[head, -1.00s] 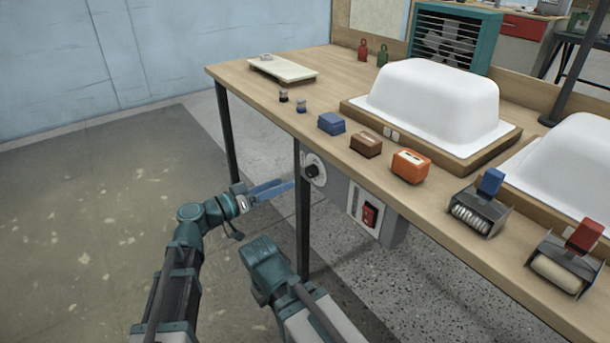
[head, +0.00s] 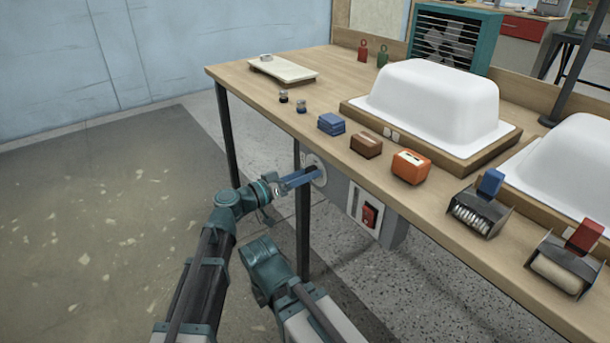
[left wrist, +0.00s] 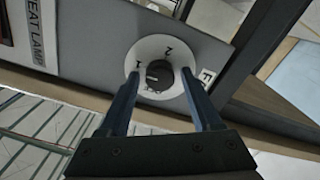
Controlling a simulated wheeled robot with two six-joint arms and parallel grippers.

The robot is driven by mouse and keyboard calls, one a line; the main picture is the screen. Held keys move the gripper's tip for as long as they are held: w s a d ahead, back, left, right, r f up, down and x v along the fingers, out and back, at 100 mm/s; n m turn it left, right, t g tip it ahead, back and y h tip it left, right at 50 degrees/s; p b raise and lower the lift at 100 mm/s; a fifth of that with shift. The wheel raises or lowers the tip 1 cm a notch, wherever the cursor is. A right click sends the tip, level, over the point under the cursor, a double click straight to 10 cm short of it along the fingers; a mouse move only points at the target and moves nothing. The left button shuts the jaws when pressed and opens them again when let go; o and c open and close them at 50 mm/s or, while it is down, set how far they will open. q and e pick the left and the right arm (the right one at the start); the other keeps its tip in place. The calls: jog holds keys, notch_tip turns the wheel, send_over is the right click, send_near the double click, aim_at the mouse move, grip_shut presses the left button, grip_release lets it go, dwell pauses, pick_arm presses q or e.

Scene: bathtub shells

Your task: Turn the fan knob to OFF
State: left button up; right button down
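The fan knob (left wrist: 160,75) is black on a round white dial (left wrist: 176,48) marked 1 and 2, with small lettering below that is partly hidden. A light mark on the knob points left, towards the 1. In the head view the dial (head: 321,178) sits on the grey control box under the table edge, its knob hidden by my fingers. My left gripper (head: 312,174) is at the dial. In the left wrist view its blue fingers (left wrist: 160,80) are open, one each side of the knob, with small gaps visible. My right gripper is not in view; only my right arm shows.
The grey box (head: 338,189) also carries a red switch (head: 369,215). A table leg (head: 303,235) stands close beside my left gripper. The wooden tabletop (head: 240,75) overhangs the box. A teal fan (head: 455,38) stands at the back. Open floor lies to the left.

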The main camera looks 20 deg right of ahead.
pick_arm(q)
grip_shut()
jog(key=shift+n, duration=8.9)
